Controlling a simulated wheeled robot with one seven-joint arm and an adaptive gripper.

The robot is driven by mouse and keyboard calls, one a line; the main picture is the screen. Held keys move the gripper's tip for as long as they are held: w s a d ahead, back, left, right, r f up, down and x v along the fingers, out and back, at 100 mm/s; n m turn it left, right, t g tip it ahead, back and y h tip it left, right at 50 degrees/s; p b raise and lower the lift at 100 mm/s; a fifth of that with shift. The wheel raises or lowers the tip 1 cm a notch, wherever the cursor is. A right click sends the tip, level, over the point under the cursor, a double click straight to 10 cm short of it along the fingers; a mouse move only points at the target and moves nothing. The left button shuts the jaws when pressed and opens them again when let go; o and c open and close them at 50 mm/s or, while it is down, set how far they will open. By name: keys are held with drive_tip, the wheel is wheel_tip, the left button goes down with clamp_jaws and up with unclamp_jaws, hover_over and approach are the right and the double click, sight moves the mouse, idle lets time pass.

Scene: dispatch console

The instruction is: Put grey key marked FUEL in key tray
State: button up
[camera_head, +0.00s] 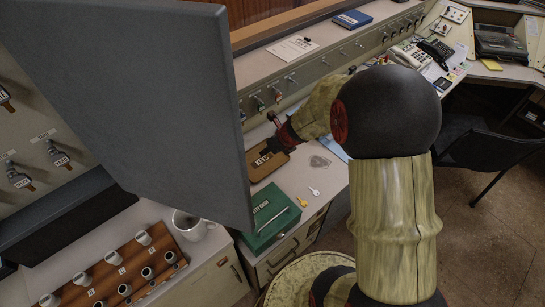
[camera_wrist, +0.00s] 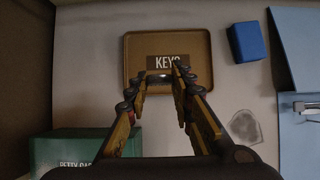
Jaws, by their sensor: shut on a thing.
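The key tray (camera_head: 268,170) is a shallow brown tray with a dark KEYS label, lying on the desk below the open cabinet door. It fills the upper middle of the wrist view (camera_wrist: 140,44). My gripper (camera_head: 272,149) is above the tray, its fingers pointing down at it. In the wrist view, my gripper's fingertips (camera_wrist: 158,76) overlap the tray's label. A small pale piece shows between them, taken to be the grey key (camera_wrist: 158,76); its FUEL mark cannot be read and most of it is hidden by the fingers.
A large grey cabinet door (camera_head: 150,100) stands close on the left. A green petty cash box (camera_head: 264,222) is in front of the tray. Two small keys (camera_head: 314,191) lie on the desk to the right. A blue block (camera_wrist: 248,42) is right of the tray. A mug (camera_head: 192,227) stands lower left.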

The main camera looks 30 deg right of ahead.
drive_tip(key=w+d+f+b, duration=0.1)
drive_tip(key=f, duration=0.1)
drive_tip(key=w+d+f+b, duration=0.1)
drive_tip(key=f, duration=0.1)
drive_tip(key=w+d+f+b, duration=0.1)
drive_tip(key=d+f, duration=0.1)
drive_tip(key=shift+w+f, duration=0.25)
drive_tip(key=shift+w, duration=0.1)
drive_tip(key=shift+f+b, duration=0.85)
drive_tip(key=shift+f, duration=0.5)
drive_tip(key=shift+f, duration=0.15)
drive_tip(key=o, duration=1)
